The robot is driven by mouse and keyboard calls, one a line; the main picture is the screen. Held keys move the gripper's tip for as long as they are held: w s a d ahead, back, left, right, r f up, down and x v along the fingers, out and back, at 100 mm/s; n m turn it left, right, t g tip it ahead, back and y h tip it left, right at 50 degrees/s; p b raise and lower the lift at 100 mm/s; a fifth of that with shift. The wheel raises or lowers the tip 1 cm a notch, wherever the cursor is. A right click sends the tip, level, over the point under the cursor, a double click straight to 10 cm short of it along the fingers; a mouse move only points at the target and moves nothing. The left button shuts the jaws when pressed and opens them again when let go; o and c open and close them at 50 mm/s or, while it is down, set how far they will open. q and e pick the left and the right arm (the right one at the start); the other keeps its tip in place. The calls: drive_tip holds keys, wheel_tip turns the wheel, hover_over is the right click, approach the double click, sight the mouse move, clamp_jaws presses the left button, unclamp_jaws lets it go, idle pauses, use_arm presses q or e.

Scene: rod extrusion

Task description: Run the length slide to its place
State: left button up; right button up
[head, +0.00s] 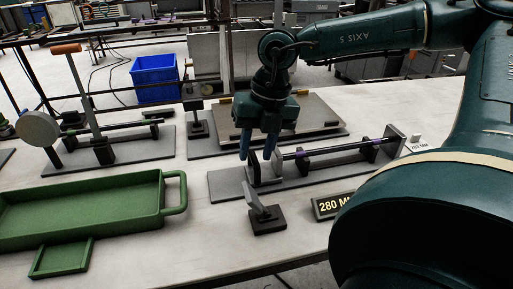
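My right gripper (256,156) points down over the left end of a measuring rail on a grey base plate (225,184). Its two blue fingers stand apart around the upper part of a grey upright block (264,172), probably the length slide. I see no clear contact between fingers and block. A dark rod with purple marks (330,150) lies along the rail to the right, towards a grey end plate (396,142). A sign reading "280 M…" (333,206) stands in front, partly hidden by my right arm. My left gripper is out of view.
A green tray (85,240) with a handle lies at the left front. A small black stand with a tilted grey plate (267,220) is close in front of the rail. A lever device (103,150) stands at the back left, and a flat plate (310,115) lies behind the gripper.

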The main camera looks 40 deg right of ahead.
drive_tip(key=shift+f, duration=0.2)
clamp_jaws()
idle(0.3)
